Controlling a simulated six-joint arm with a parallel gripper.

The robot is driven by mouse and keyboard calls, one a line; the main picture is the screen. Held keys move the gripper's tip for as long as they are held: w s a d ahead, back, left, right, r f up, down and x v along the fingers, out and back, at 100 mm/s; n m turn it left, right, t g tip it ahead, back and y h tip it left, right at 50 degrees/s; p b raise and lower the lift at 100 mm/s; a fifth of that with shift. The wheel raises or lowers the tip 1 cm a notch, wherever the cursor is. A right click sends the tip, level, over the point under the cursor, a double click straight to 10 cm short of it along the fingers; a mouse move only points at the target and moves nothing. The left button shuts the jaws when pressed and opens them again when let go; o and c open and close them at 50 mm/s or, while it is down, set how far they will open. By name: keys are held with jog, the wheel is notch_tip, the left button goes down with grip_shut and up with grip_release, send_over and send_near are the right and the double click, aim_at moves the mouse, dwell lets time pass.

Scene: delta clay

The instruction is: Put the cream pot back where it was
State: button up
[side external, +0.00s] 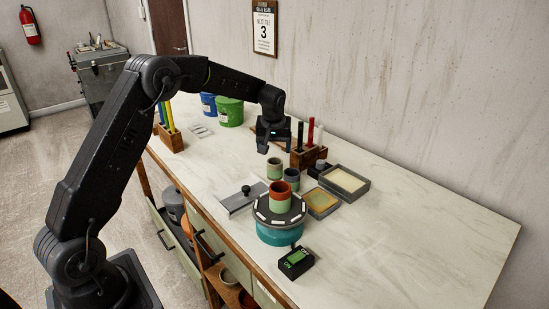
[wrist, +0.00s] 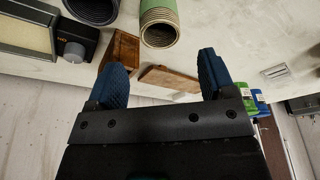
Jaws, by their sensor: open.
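My gripper (side external: 268,146) is above the worktop behind the pots, with its jaws apart and nothing between them. In the wrist view the two blue fingers (wrist: 163,76) are spread wide. No plainly cream pot can be made out. A green pot (side external: 274,168) and a dark grey pot (side external: 292,174) stand side by side behind the wheel. The green pot (wrist: 159,22), with a pale ridged rim, and the dark pot (wrist: 92,8) show at the top of the wrist view. A terracotta and green pot (side external: 280,193) stands on the teal wheel (side external: 280,233).
Behind the pots are a wooden rack (side external: 308,156) with upright tools and a knobbed device (side external: 320,169). A pale-filled tray (side external: 344,182) and a yellowish tray (side external: 320,203) lie to the right. A control box (side external: 297,262) is in front. The right worktop is clear.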

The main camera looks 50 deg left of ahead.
jog(key=s+d+r+m+t, duration=0.1)
jog(key=s+d+r+m, duration=0.1)
jog(key=s+d+r, duration=0.4)
jog(key=s+d+r+m+t, duration=0.15)
jog(key=s+d+r, duration=0.25)
jog(key=s+r, duration=0.45)
jog(key=s+d+m+h, duration=0.1)
jog(key=s+d, duration=0.3)
jog(key=s, duration=0.6)
jog(key=s+d+f+m+h, duration=0.1)
jog(key=s+d+m, duration=0.3)
jog(key=s, duration=0.6)
jog(key=shift+f+t, duration=0.2)
jog(key=shift+t, duration=0.25)
